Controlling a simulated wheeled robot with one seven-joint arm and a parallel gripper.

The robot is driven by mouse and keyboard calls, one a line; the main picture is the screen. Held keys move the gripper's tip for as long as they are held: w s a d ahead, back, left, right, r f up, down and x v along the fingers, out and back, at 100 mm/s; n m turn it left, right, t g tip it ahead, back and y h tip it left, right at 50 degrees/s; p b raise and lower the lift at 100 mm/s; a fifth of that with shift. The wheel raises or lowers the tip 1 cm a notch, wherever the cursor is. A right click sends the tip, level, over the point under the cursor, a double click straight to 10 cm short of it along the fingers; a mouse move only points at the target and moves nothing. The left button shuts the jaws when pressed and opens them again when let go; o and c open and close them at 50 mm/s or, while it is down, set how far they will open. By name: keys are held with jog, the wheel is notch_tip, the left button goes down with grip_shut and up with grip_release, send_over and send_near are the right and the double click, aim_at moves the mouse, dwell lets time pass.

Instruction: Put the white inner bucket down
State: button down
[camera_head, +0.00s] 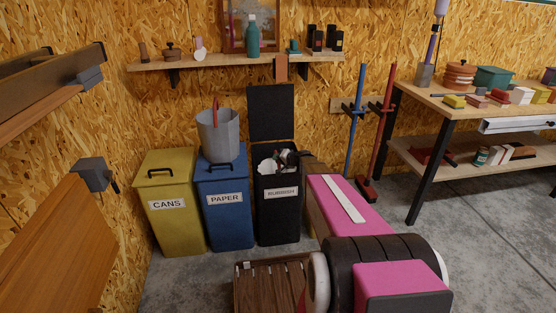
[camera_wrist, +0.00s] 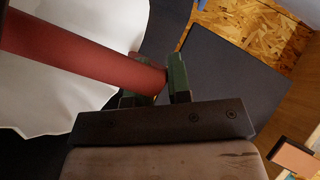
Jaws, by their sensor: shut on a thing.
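The black rubbish bin (camera_head: 278,222) stands with its lid (camera_head: 271,112) raised. A white vessel with mixed waste, which I take to be the white inner bucket (camera_head: 265,165), shows in its mouth. In the wrist view the white bucket (camera_wrist: 60,85) fills the left side, and its red handle (camera_wrist: 90,55) runs into my gripper (camera_wrist: 166,85). The green-padded fingers are shut on the handle. In the head view my gripper (camera_head: 292,157) is small and dark at the bin's mouth. The bucket's lower part is hidden, so I cannot tell what it rests on.
A grey bucket (camera_head: 218,137) with a raised red handle stands on the blue paper bin (camera_head: 225,205). The yellow cans bin (camera_head: 170,215) is left of that. A shelf (camera_head: 235,62) runs above. Red and blue poles and a workbench (camera_head: 480,110) stand right. A slatted wooden crate (camera_head: 270,285) sits in front.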

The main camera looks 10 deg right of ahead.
jog(key=shift+f, duration=0.45)
jog(key=c, duration=1.1)
grip_release()
jog(key=shift+o, duration=0.2)
jog(key=shift+r, duration=0.5)
jog(key=v, duration=1.2)
jog(key=s+a+f+n+g+h, duration=0.1)
jog(key=s+a+f+n+g, duration=0.2)
jog(key=s, duration=0.4)
jog(key=s+a+n+g+h, duration=0.1)
jog(key=s+a+g+h, duration=0.1)
jog(key=s+a+g, duration=0.4)
jog(key=s+d+n+g+h, duration=0.1)
jog(key=s+h, duration=0.4)
jog(key=s, duration=0.7)
jog(key=shift+s+d+h, duration=0.25)
jog(key=shift+d+h, duration=0.05)
jog(key=shift+d, duration=0.35)
